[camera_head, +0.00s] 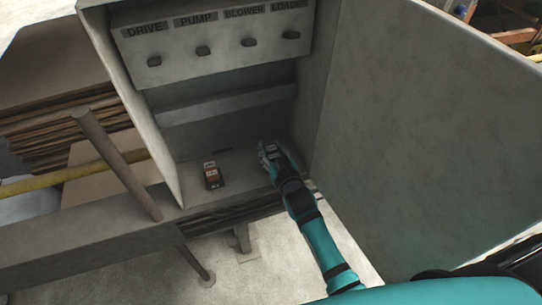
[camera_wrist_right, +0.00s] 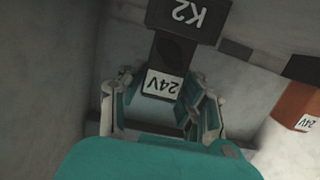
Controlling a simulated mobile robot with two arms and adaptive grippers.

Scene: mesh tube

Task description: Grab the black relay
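A gap shows at the left finger; the right finger overlaps the label's edge, and contact there is unclear. My left gripper is not in view.
A red relay (camera_head: 213,175) stands to the left on the cabinet floor; it also shows in the right wrist view (camera_wrist_right: 297,104). The open cabinet (camera_head: 180,158) has a switch panel (camera_head: 215,45) above. A large door (camera_head: 430,130) stands at right.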

